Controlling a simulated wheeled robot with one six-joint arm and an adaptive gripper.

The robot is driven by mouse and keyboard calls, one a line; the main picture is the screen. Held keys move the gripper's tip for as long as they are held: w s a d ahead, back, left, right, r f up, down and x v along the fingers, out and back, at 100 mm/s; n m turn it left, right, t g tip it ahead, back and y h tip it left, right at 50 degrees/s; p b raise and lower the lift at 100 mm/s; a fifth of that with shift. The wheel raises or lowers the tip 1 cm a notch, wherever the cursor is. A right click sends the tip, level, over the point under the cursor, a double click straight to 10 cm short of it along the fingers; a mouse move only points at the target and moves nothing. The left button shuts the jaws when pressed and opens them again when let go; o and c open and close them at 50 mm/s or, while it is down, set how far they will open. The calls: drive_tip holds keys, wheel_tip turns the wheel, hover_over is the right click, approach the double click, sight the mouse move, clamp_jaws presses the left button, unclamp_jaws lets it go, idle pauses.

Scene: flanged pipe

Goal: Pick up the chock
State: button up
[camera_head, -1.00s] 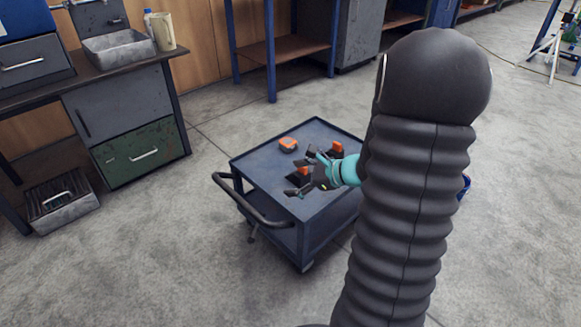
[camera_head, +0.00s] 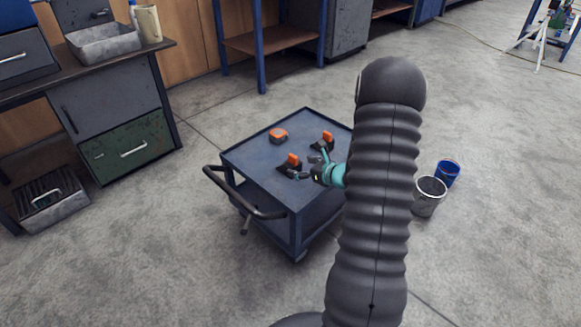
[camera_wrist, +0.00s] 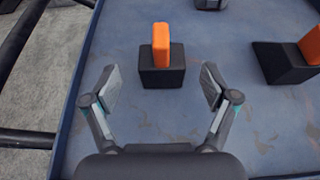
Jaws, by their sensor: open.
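Two black chocks with orange upright handles stand on the blue cart top. The nearer chock (camera_head: 290,164) also shows in the wrist view (camera_wrist: 162,66), ahead of my fingers and centred between their lines. The other chock (camera_head: 325,140) stands farther back and to the right, and is cut by the right edge of the wrist view (camera_wrist: 290,62). My gripper (camera_head: 305,168) is open and empty, low over the cart; the wrist view shows its two spread fingers (camera_wrist: 160,88) with bare cart top between them. My arm hides the cart's right part in the head view.
The blue cart (camera_head: 245,165) has a raised rim and a dark push handle (camera_head: 240,200) at left. An orange and grey tape measure (camera_head: 278,135) lies behind the chocks. A grey bucket (camera_head: 428,198) and a blue bucket (camera_head: 447,172) stand on the floor at right.

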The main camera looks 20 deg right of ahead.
sight(294, 164)
drive_tip(key=shift+x, duration=2.9)
drive_tip(key=shift+d, duration=0.1)
drive_tip(key=c, duration=1.4)
drive_tip(key=shift+r, duration=0.1)
